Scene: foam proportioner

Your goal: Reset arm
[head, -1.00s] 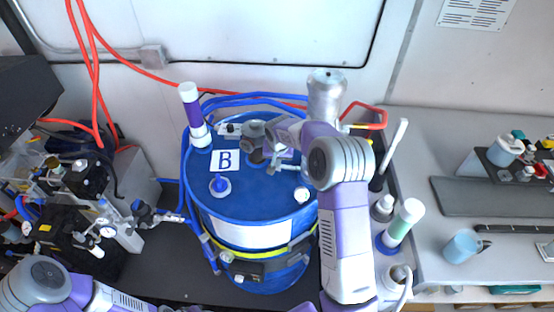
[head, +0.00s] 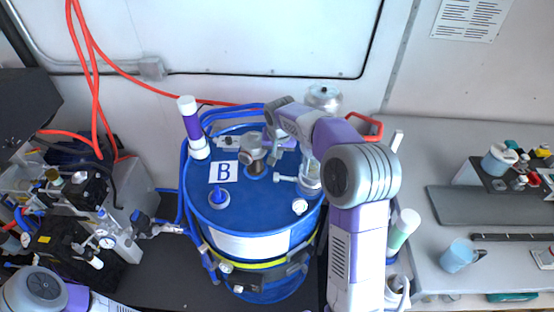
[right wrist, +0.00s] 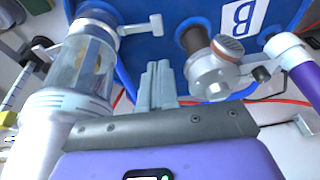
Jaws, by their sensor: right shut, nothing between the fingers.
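My right arm reaches up from the lower right and bends over the blue drum (head: 240,204). My right gripper (head: 275,157) is above the drum top, its fingers partly hidden by the wrist. In the right wrist view the fingers (right wrist: 157,85) are together and empty, between a metal valve fitting (right wrist: 213,70) and a clear-walled cylinder (right wrist: 82,65). Whether they touch either is hard to tell. Part of my left arm shows at the lower left; its gripper is out of view.
A purple-and-white tube (head: 193,128) stands at the drum's left rim. Left are cluttered machines (head: 85,190) and red hoses. On the right, a counter (head: 420,160) holds a blue mug (head: 458,255) and a grey tray (head: 480,206). A white-green bottle (head: 403,229) stands beside my right arm.

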